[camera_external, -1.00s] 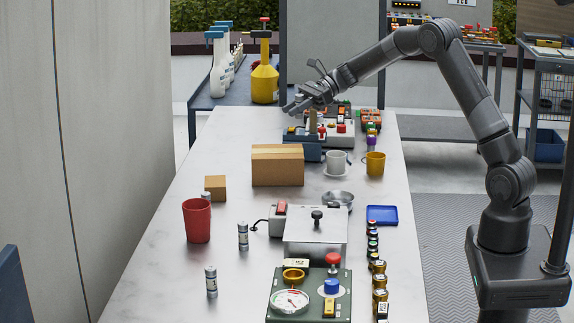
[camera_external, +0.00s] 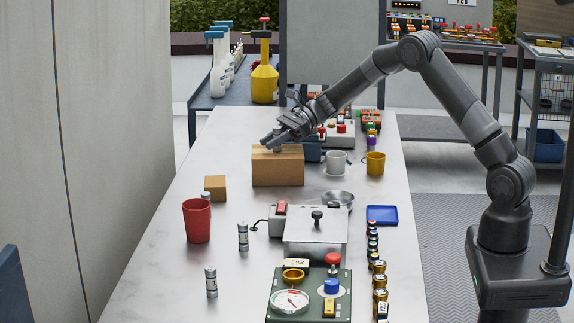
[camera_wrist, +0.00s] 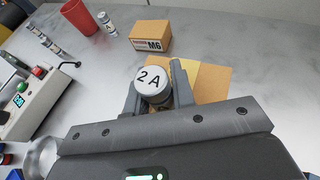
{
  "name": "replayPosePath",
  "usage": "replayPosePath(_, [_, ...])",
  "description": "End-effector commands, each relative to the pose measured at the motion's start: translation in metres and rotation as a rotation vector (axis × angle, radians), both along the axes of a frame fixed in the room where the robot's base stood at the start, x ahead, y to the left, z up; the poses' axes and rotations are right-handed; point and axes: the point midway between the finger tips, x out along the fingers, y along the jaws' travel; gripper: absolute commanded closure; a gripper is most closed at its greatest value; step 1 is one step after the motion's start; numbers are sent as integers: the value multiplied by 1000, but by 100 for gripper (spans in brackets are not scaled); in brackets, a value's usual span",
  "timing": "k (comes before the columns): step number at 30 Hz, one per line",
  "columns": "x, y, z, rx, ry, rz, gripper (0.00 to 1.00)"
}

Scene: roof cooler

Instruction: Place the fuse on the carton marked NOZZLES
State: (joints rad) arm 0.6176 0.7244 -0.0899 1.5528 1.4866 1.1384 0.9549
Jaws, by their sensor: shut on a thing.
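My gripper (camera_external: 274,141) is shut on a fuse, a pale cylinder whose round end reads "2 A" in the wrist view (camera_wrist: 153,81). It holds the fuse upright over the top of the large brown carton (camera_external: 278,171). This carton also shows beneath the fingers in the wrist view (camera_wrist: 211,82), with a paler tape strip. I cannot tell whether the fuse touches the carton top. No marking on this carton is readable. A smaller carton (camera_wrist: 151,36) reads "M6"; it stands left of the large one in the external view (camera_external: 215,188).
A red cup (camera_external: 197,220) and standing fuses (camera_external: 243,237) are at the left. A grey cup (camera_external: 336,162) and a yellow mug (camera_external: 375,163) stand right of the large carton. A lidded metal box (camera_external: 316,240) is in front. The table's left side is mostly clear.

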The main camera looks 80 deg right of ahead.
Motion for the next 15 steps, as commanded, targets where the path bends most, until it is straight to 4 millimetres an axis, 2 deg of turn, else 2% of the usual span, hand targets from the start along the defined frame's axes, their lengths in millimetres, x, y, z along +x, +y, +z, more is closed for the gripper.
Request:
replayPosePath(5, [0, 0, -3, 1, 1, 0, 100])
replayPosePath(6, [0, 0, -3, 0, 0, 0, 74])
replayPosePath(13, [0, 0, -3, 0, 0, 0, 56])
replayPosePath(15, [0, 0, -3, 0, 0, 0, 56])
